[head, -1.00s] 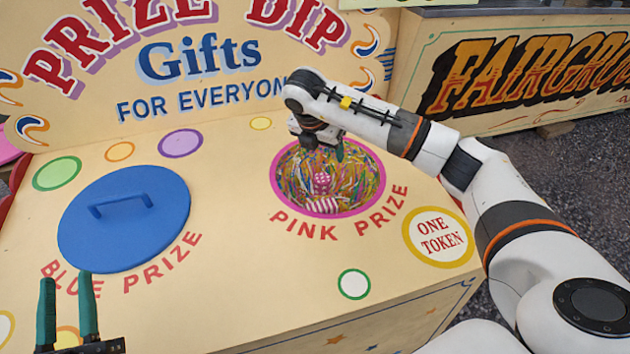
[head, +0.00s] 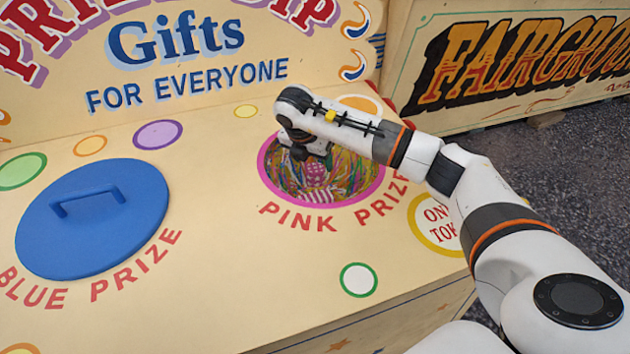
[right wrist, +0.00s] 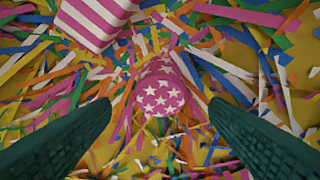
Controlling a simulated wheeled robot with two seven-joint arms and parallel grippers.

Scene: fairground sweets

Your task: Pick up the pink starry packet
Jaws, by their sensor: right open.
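The pink starry packet (right wrist: 163,92) lies on coloured paper shreds in the right wrist view, white stars on its rounded end. In the head view it shows small as a spotted pink packet (head: 316,173) inside the pink-rimmed round hole. My right gripper (right wrist: 160,108) is open, one green finger on each side of the packet, with gaps visible between. In the head view my right gripper (head: 303,152) reaches down into the hole, its fingertips mostly hidden. My left gripper is out of view.
A pink-and-white striped packet (right wrist: 95,20) lies close to the starry one; it also shows in the head view (head: 321,194). The pink rim (head: 329,207) surrounds the hole. A blue lid (head: 92,225) with a handle sits to the left. The lettered back board (head: 190,45) rises behind.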

